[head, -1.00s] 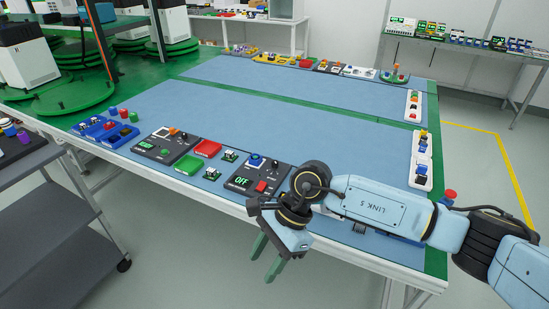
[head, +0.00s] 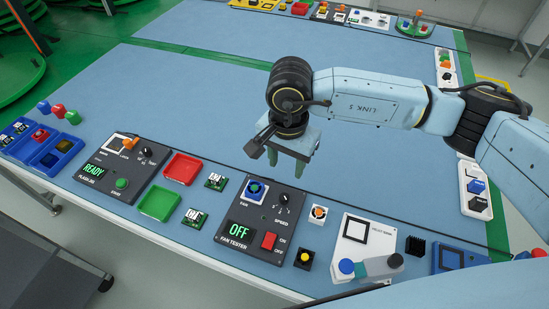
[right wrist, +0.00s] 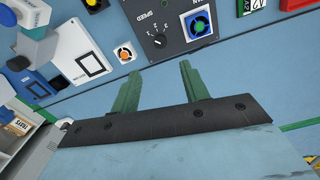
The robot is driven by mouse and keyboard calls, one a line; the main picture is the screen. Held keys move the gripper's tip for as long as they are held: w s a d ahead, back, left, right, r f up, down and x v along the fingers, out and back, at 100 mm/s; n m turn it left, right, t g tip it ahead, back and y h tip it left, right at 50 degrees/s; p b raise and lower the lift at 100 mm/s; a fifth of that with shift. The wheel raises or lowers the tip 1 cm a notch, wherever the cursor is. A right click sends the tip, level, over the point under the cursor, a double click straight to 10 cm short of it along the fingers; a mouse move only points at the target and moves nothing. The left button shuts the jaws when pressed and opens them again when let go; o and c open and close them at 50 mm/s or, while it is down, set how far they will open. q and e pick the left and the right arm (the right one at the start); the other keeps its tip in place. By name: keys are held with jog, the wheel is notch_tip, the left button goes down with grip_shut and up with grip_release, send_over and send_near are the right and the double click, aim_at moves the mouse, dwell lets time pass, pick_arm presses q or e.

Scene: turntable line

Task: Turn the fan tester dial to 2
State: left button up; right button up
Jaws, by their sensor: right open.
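The fan tester (head: 255,222) is a dark panel near the table's front edge, with a green display reading OFF. Its black speed dial (head: 284,198) sits at the panel's upper right; it also shows in the right wrist view (right wrist: 160,40). The pointer's exact number is too small to read. The panel also has a blue-framed fan (head: 256,190) and a red switch (head: 268,240). My right gripper (head: 288,165) is open and empty, above the table behind the panel. In the right wrist view its green fingers (right wrist: 159,70) are apart, with the dial beyond the gap. My left gripper is not in view.
The flasher panel (head: 122,165), red tray (head: 183,168) and green tray (head: 160,203) are left of the tester. An orange-centred block (head: 318,214), a yellow-button block (head: 304,259) and a white fixture (head: 355,240) stand on its right.

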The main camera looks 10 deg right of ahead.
send_over(284, 196)
jog(key=f, duration=0.5)
jog(key=shift+s+f, duration=0.2)
jog(key=shift+f, duration=0.15)
notch_tip(284, 196, down, 6)
jog(key=shift+w+f, duration=0.1)
jog(key=shift+w, duration=0.05)
jog(key=shift+f, duration=0.65)
jog(key=shift+c, duration=0.3)
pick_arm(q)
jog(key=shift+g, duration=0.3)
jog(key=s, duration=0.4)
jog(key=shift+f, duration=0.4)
pick_arm(e)
grip_shut()
